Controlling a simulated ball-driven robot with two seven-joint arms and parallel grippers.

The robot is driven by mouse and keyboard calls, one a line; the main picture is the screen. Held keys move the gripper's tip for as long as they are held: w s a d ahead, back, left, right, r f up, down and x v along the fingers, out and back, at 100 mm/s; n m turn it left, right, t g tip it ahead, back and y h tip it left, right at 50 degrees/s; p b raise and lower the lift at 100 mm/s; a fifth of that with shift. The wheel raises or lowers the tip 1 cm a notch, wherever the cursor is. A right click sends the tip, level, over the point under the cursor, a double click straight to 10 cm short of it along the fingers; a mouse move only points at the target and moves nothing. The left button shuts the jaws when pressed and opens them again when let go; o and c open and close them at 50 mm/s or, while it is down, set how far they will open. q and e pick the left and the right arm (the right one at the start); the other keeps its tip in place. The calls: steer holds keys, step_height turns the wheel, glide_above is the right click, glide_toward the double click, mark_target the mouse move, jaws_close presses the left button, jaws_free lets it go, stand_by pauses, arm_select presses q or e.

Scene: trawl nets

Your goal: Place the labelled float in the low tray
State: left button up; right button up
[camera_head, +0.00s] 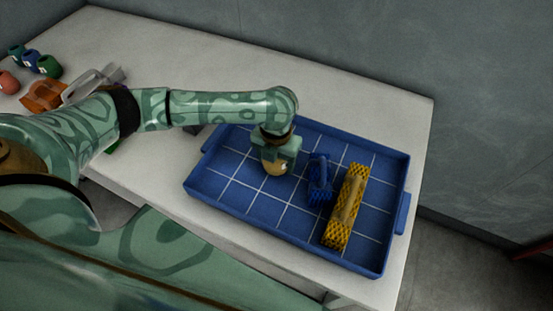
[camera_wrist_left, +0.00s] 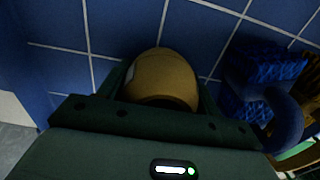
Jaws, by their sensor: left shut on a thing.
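The labelled float is a tan, rounded thing (camera_head: 276,168) held at the tip of my left gripper (camera_head: 277,160). It also shows in the left wrist view as a tan dome (camera_wrist_left: 162,76) between the jaws (camera_wrist_left: 160,100). I cannot tell whether the float touches the tray floor. My right gripper is not in view.
A blue mesh piece (camera_head: 320,180) lies right of the float in the tray, with a yellow mesh piece (camera_head: 345,207) beyond it. Several small coloured floats (camera_head: 30,58), an orange thing (camera_head: 44,96) and a clear tray-like thing (camera_head: 95,82) stand at the table's left. The tray's front-left floor is bare.

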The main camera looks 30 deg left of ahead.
arm_select(q)
steer(key=shift+f, duration=0.1)
steer(key=o, duration=1.1)
steer(key=shift+o, duration=0.2)
step_height(320, 180, up, 12)
steer(key=p, duration=0.5)
